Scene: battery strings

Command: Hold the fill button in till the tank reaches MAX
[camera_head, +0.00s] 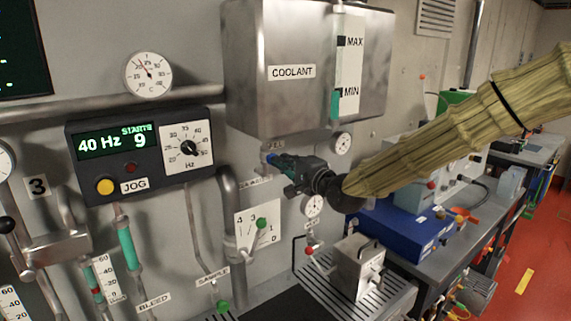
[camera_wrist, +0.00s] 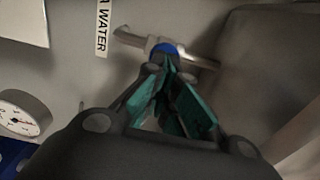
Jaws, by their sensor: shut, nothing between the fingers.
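The coolant tank (camera_head: 290,40) is a grey metal box on the wall. Its sight glass (camera_head: 338,68) shows teal liquid (camera_head: 335,105) with its top at about the MIN mark, well below MAX. My gripper (camera_head: 277,161) is shut and empty, its fingertips at the pipework below the tank. In the wrist view, my gripper (camera_wrist: 168,60) has its teal-padded fingertips right at a round blue button (camera_wrist: 163,48) on a metal pipe fitting. The fingers partly cover the button. I cannot tell whether it is pressed in.
A JOG panel (camera_head: 140,155) with a yellow button is at left. A numbered plate with a green-knobbed lever (camera_head: 261,223) sits below my gripper. A small gauge (camera_head: 312,205) and a metal box (camera_head: 358,265) are nearby. A blue case (camera_head: 400,228) lies on the bench at right.

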